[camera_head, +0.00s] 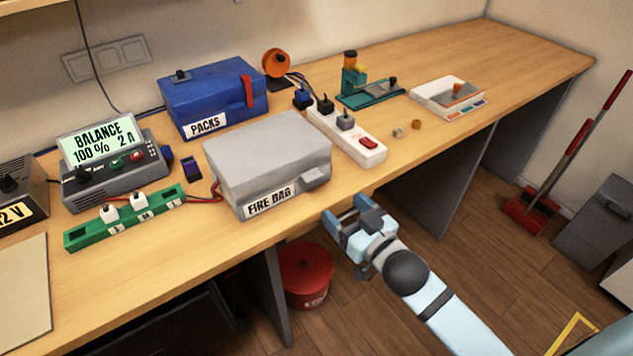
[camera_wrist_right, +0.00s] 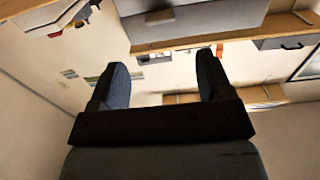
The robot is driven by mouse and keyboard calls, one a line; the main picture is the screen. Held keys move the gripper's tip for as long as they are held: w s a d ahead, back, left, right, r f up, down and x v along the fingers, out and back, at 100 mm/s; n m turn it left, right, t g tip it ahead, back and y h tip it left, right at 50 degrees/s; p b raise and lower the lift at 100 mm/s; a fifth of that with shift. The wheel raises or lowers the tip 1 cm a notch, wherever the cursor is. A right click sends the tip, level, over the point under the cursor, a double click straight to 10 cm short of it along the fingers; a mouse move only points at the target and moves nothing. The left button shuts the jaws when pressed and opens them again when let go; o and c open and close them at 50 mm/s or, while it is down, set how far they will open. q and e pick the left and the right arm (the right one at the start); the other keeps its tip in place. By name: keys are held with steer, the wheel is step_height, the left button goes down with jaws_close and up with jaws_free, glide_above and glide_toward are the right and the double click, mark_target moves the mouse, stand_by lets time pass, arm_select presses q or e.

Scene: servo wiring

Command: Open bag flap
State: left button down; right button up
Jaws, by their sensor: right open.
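The grey fire bag (camera_head: 262,168) lies on the bench with its flap down. A grey tab (camera_head: 315,178) sticks out at the right of its front edge, and a "FIRE BAG" label is on the front. My right gripper (camera_head: 345,212) is open and empty, just off the bench's front edge, below and right of the tab and apart from it. In the right wrist view, the two fingers (camera_wrist_right: 165,80) stand apart with nothing between them, and a grey shape, probably the bag (camera_wrist_right: 195,22), is beyond them. My left gripper is not in view.
A blue packs box (camera_head: 215,97) stands behind the bag. A white power strip (camera_head: 350,138) lies to its right. A balance charger (camera_head: 115,165) and green board (camera_head: 125,218) are to its left. A red bucket (camera_head: 305,275) stands below the bench.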

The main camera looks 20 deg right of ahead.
mark_target(315, 180)
steer(key=x, duration=0.9)
steer(key=shift+w, duration=0.65)
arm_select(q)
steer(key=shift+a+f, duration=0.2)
arm_select(e)
steer(key=shift+a, duration=0.1)
